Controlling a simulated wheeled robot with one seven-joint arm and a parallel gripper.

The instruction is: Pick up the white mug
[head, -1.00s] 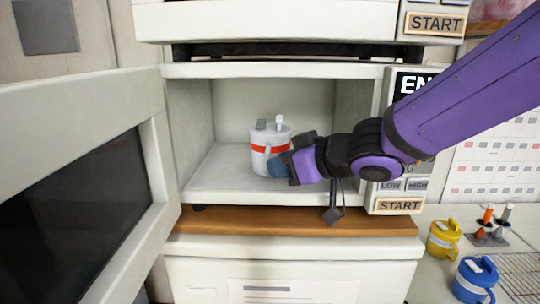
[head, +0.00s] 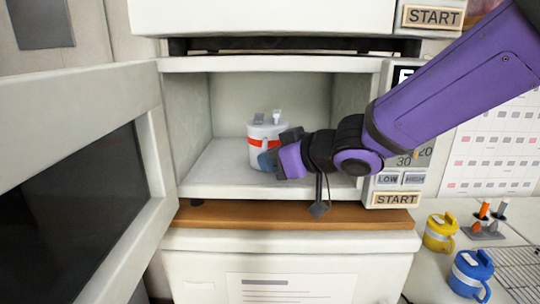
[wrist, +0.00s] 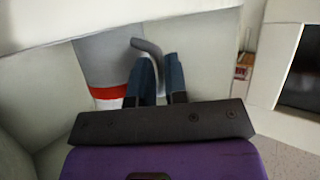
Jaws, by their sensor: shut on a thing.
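My gripper (head: 266,160) reaches in from the right and is at the mug's front right side. In the wrist view the mug (wrist: 103,62) is at upper left, and its grey handle (wrist: 148,48) runs down between my two blue fingertips (wrist: 160,78). My gripper is shut on the handle. The lower part of the mug is partly hidden behind my gripper in the head view.
The microwave (head: 187,130) has its door (head: 75,75) swung open to the left. A wooden shelf (head: 290,214) lies beneath it. A yellow mug (head: 437,235) and a blue mug (head: 468,277) stand on the counter at right, near a wire rack (head: 518,268). Space inside the microwave left of the mug is free.

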